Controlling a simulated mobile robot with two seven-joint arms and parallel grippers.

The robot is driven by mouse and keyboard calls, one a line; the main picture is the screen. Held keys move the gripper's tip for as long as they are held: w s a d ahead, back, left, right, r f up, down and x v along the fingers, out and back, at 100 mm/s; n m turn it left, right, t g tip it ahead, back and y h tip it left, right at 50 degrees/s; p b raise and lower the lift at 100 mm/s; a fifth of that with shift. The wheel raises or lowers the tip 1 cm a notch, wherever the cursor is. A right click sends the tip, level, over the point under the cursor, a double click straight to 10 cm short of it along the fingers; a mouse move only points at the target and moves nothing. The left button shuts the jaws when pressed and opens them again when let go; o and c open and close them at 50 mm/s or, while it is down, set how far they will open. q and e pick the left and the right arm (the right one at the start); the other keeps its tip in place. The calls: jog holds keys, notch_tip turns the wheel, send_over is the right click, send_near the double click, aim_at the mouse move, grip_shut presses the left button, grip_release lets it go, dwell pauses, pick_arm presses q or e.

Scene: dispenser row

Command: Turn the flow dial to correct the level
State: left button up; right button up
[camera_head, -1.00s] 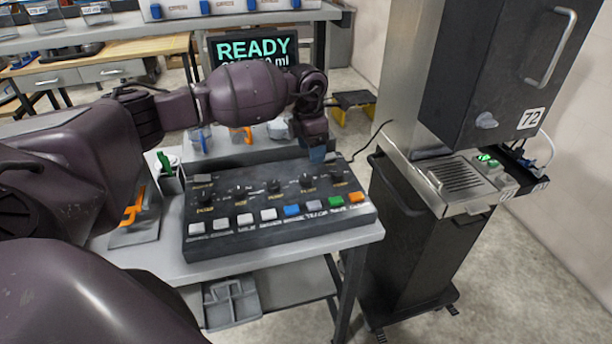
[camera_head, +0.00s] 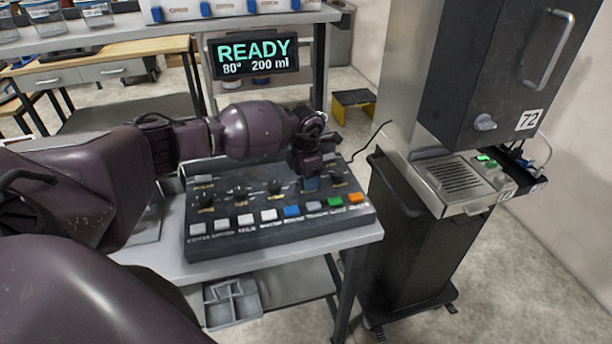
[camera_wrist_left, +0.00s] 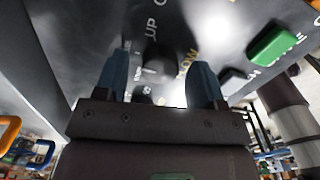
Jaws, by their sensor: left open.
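The black control panel (camera_head: 282,240) lies on the grey table, with several black dials along its back and a row of coloured buttons in front. My left gripper (camera_head: 312,184) is over the panel's right part, pointing down and hiding the dial under it. In the left wrist view a black dial (camera_wrist_left: 155,68) lies between the two open blue fingers of my gripper (camera_wrist_left: 162,78), with partly readable lettering ending in "OW" beside it. I cannot tell whether the fingers touch it. The display (camera_head: 254,55) reads READY, 80° and 200 ml. My right gripper is out of view.
A green button (camera_wrist_left: 277,45) sits right of the fingers in the wrist view. A steel dispenser with a black box (camera_head: 480,95) and drip grate (camera_head: 460,178) stands right of the table. A grey tray (camera_head: 232,303) is on the lower shelf.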

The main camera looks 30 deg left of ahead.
pick_arm(q)
jog(key=shift+f, duration=0.15)
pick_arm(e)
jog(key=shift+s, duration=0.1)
pick_arm(q)
jog(key=shift+c, duration=0.3)
jog(key=c, duration=0.9)
jog(key=shift+o, duration=0.2)
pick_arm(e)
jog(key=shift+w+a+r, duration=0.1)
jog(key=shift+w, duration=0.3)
